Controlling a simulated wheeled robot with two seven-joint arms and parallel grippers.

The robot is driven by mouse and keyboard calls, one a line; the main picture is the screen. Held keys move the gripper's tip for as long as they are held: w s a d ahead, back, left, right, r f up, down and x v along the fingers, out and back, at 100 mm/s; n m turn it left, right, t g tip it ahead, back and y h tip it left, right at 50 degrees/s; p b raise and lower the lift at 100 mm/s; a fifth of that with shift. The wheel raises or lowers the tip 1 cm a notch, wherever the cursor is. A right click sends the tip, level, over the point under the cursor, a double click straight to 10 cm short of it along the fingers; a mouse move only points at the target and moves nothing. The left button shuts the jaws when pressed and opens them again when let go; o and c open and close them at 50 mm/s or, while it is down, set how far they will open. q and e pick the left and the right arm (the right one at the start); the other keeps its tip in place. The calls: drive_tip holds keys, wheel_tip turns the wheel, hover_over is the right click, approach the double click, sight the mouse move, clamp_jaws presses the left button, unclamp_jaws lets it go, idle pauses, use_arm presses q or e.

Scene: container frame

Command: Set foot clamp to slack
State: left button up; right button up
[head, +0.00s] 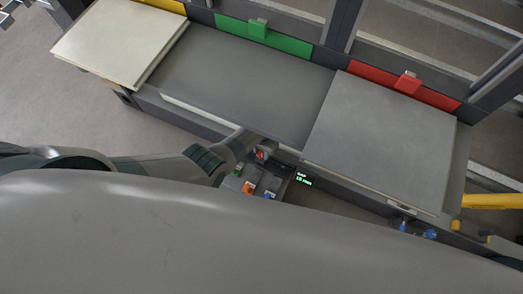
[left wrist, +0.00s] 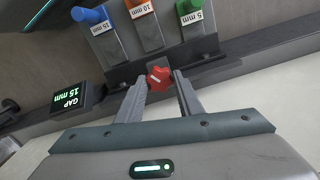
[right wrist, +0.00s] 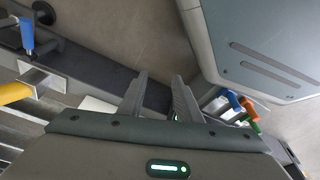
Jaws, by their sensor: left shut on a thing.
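My left gripper (left wrist: 159,80) is shut on a red knob (left wrist: 159,77), which sits between its fingertips at the edge of the dark rail in the left wrist view. The knob also shows in the head view (head: 261,154), beside the fingers. No label reading foot clamp is legible, so I cannot tell which part it names. My right gripper (right wrist: 160,78) is open and empty in the right wrist view, over the dark frame. A blue handle (right wrist: 27,35) and a yellow handle (right wrist: 15,93) stand to its left. The right gripper is hidden in the head view.
Blue 15 mm (left wrist: 92,16), orange 10 mm (left wrist: 139,10) and green 5 mm (left wrist: 192,5) handled gauges stand in a rack by the knob. A display (left wrist: 77,98) reads GAP 15 mm. A grey panel (head: 385,135) and a pale panel (head: 122,40) lie on the frame.

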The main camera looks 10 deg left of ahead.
use_arm(q)
drive_tip(key=n, duration=0.6)
drive_tip(key=shift+n+p, duration=0.3)
drive_tip(key=shift+n, duration=1.8)
use_arm(e)
drive_tip(key=shift+s+d+f, duration=0.1)
drive_tip(key=shift+s+f, duration=0.35)
drive_tip(key=shift+f, duration=0.4)
use_arm(q)
drive_tip(key=o, duration=1.1)
drive_tip(key=shift+c, duration=0.2)
drive_tip(key=shift+r, duration=0.1)
use_arm(e)
drive_tip(key=shift+w+r, duration=0.1)
